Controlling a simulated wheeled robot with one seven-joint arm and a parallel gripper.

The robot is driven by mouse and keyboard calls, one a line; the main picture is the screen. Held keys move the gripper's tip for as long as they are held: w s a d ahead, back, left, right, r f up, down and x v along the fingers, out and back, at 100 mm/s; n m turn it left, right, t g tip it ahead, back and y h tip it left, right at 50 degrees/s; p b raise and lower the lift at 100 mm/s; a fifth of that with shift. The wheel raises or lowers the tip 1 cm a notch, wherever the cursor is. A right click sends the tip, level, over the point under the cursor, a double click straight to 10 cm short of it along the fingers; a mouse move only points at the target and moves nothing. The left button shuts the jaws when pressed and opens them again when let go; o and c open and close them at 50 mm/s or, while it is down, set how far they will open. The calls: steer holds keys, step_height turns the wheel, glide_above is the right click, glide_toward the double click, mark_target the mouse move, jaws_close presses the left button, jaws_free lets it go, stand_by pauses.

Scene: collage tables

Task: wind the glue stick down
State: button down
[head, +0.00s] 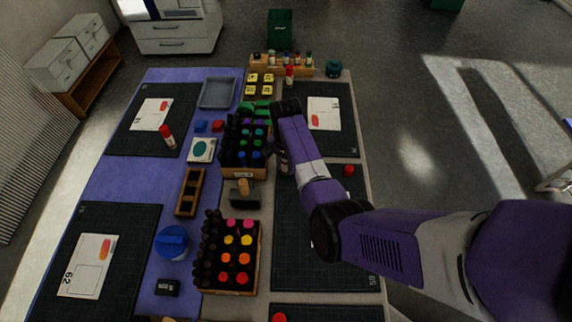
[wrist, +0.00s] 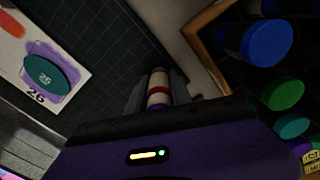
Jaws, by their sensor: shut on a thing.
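In the wrist view a glue stick (wrist: 158,88), pale with a red band, stands between the two fingers of my gripper (wrist: 160,92). The gripper is shut on it. Its lower part is hidden by the gripper body, and I cannot tell how far the glue is wound out. In the head view my gripper (head: 283,160) is beside the right side of the marker box, largely hidden by my arm. Other red-and-white sticks stand on the left mat (head: 168,137) and at the back (head: 290,76). A red cap (head: 348,170) lies on the right mat.
A wooden box of dark markers with coloured tops (head: 245,150) is close on the gripper's left. It also fills the right of the wrist view (wrist: 215,45). A second marker box (head: 258,262) stands nearer. A card (head: 324,113) lies on the far right mat.

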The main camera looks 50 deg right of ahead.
steer(key=n+p, duration=0.1)
steer(key=n, duration=0.4)
steer(key=shift+s+f, duration=0.1)
steer(key=shift+s, duration=0.05)
steer(key=n, duration=0.3)
steer(key=shift+p, duration=0.4)
steer(key=n, duration=0.3)
steer(key=shift+n, duration=0.4)
steer(key=n, duration=0.5)
steer(key=shift+a+n, duration=0.15)
steer(key=shift+n, duration=0.15)
steer(key=n, duration=0.6)
steer(key=c, duration=1)
jaws_free()
